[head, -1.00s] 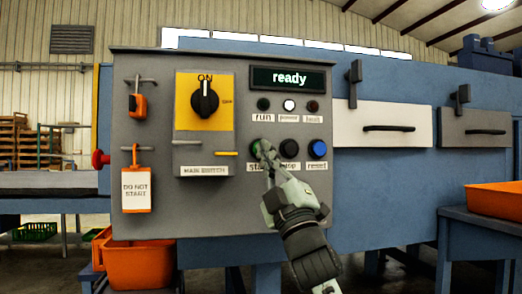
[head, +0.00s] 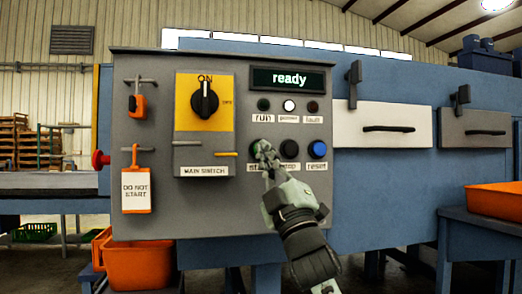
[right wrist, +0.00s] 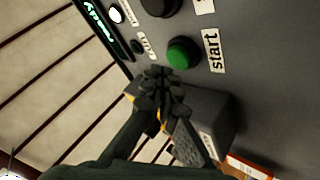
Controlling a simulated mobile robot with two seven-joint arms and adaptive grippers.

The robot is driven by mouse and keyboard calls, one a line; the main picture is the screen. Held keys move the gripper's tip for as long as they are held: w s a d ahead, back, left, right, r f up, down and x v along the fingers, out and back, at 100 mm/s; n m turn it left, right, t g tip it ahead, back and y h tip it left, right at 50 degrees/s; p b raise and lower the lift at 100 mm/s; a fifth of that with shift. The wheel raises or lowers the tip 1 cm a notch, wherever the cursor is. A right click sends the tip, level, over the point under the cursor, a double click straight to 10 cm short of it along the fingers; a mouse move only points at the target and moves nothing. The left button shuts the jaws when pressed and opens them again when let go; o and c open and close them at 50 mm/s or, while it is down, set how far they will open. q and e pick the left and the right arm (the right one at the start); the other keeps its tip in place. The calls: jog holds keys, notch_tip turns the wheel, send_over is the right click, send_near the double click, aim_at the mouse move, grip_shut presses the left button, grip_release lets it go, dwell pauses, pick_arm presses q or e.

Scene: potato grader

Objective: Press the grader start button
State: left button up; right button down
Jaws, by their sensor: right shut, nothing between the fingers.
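The grader's grey control panel (head: 222,75) faces me. The button shows clearly in the right wrist view (right wrist: 183,54), beside the "start" label (right wrist: 212,50). My right gripper (head: 266,153) is shut and empty, its tips at the button in the head view. In the right wrist view its fingertips (right wrist: 160,80) appear just beside the button; I cannot tell whether they touch it. The display (head: 288,78) reads "ready". My left gripper is not in view.
A black stop button (head: 289,148) and a blue reset button (head: 318,149) sit right of start. The main switch (head: 204,99) points to ON. A "DO NOT START" tag (head: 136,191) hangs at left. The white lamp (head: 289,105) looks lit; run and fault lamps look dark.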

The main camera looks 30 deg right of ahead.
dwell(0.5)
jog(key=shift+w+d, duration=0.1)
jog(key=shift+w, duration=0.3)
jog(key=shift+w+d, duration=0.15)
jog(key=shift+w, duration=0.35)
dwell(0.6)
jog(key=shift+s, duration=0.1)
jog(key=shift+s+a, duration=0.25)
jog(key=shift+s, duration=0.55)
jog(key=s, duration=0.2)
jog(key=s+a+p, duration=0.1)
jog(key=s, duration=0.2)
jog(key=shift+a, duration=0.1)
jog(key=shift+f, duration=0.1)
dwell(0.9)
